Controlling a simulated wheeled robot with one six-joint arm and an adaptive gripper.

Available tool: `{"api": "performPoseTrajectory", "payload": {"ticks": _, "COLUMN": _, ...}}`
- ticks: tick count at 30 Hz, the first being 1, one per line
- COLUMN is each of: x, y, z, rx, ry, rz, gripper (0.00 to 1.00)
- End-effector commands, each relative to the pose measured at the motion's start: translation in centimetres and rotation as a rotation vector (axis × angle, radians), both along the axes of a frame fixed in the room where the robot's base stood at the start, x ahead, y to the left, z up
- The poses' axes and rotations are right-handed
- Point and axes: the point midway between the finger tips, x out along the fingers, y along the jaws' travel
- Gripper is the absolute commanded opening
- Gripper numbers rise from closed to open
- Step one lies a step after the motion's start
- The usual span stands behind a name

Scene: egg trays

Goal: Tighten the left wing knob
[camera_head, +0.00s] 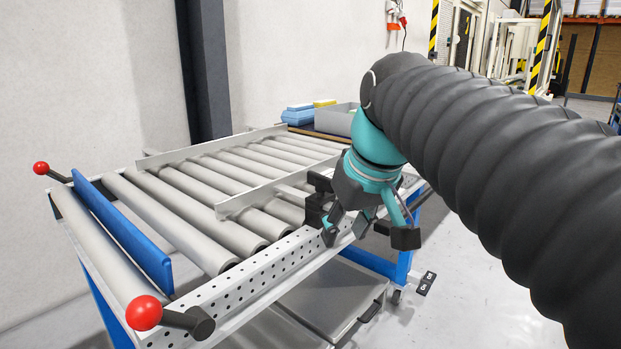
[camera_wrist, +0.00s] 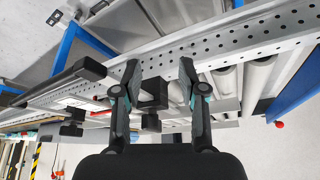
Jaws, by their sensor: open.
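A black blocky knob-like part (camera_head: 316,200) sits on the near perforated rail of the roller table, at the end of a metal side guide. In the wrist view the black part (camera_wrist: 152,92) lies between my two fingers; its wing shape is too small to make out, so I cannot tell for sure that it is the left wing knob. My gripper (camera_head: 366,228) is open, teal and black, just right of that part in the head view. In the wrist view my gripper (camera_wrist: 158,78) has its fingers spread on either side of the part, with gaps visible. Another dark part (camera_wrist: 70,130) shows further left.
The perforated rail (camera_head: 245,285) runs under my gripper. A blue stop plate (camera_head: 122,232) and red ball handles (camera_head: 144,312) stand at the left end. A grey bin (camera_head: 338,119) and blue stack (camera_head: 298,115) are at the back. Floor at right is clear.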

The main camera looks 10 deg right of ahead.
Motion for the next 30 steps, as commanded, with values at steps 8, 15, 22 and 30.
{"api": "performPoseTrajectory", "payload": {"ticks": 8, "x": 5.5, "y": -1.0, "z": 9.1, "rx": 0.000, "ry": 0.023, "rz": 0.150, "gripper": 0.41}}
{"api": "performPoseTrajectory", "payload": {"ticks": 15, "x": 8.0, "y": -1.7, "z": 13.9, "rx": -0.009, "ry": 0.033, "rz": 0.279, "gripper": 0.41}}
{"api": "performPoseTrajectory", "payload": {"ticks": 22, "x": 8.7, "y": -2.1, "z": 15.4, "rx": -0.017, "ry": 0.035, "rz": 0.336, "gripper": 0.41}}
{"api": "performPoseTrajectory", "payload": {"ticks": 30, "x": 9.6, "y": -1.5, "z": 12.6, "rx": -0.017, "ry": 0.036, "rz": 0.343, "gripper": 0.41}}
